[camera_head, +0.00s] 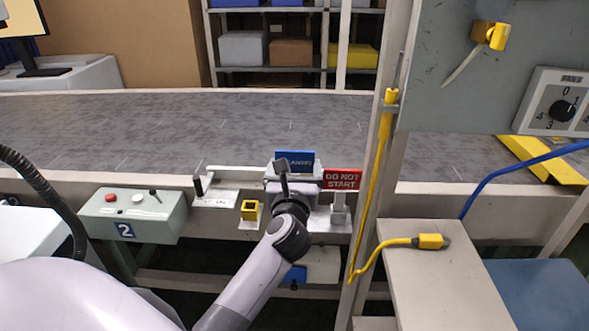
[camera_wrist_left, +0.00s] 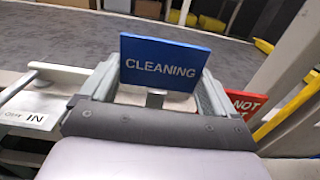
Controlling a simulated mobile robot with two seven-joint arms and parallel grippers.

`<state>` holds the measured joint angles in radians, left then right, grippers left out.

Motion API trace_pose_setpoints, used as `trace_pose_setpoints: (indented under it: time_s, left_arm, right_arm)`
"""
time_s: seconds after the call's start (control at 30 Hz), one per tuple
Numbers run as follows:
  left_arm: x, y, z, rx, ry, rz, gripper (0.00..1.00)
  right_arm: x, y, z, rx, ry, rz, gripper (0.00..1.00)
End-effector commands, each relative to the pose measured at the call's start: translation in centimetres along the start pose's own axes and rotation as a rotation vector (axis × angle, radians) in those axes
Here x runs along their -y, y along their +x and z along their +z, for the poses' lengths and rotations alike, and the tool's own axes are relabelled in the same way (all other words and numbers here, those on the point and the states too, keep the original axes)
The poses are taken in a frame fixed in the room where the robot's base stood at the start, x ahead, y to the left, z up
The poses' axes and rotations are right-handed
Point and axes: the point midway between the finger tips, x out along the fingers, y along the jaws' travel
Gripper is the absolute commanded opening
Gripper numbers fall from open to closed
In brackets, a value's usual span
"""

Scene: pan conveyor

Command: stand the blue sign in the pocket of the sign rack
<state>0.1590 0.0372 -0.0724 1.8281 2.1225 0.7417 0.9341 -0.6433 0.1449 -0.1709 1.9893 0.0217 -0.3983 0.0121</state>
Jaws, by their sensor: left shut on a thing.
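The blue sign (camera_head: 295,160), lettered CLEANING, is upright at the conveyor's near edge. In the left wrist view the blue sign (camera_wrist_left: 165,62) faces me, with a short grey stem below it. My left gripper (camera_head: 291,174) is shut on the blue sign's stem; it also shows in the left wrist view (camera_wrist_left: 155,90). A red DO NOT START sign (camera_head: 342,179) stands on a grey holder (camera_head: 339,213) just to the right. The sign rack's pocket cannot be made out clearly; my gripper and arm hide the area below the sign.
A yellow square socket (camera_head: 249,210) sits left of my gripper, beside a white IN plate (camera_head: 215,200) with a lever. A control box (camera_head: 133,214) stands farther left. A post with a yellow cable (camera_head: 383,150) rises at right. The conveyor belt (camera_head: 120,125) behind is bare.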

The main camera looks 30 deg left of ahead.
Motion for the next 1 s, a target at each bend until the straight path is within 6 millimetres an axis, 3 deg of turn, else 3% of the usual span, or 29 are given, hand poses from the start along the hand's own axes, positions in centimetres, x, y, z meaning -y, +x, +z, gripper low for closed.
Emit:
trace_pose_setpoints:
  time_s: [1.0]
  left_arm:
    - [0.0, 0.0, -2.7, 0.000, -0.001, 0.000, 0.57]
  right_arm:
    - [-0.1, 1.2, 1.8, 0.002, 0.001, 0.002, 0.43]
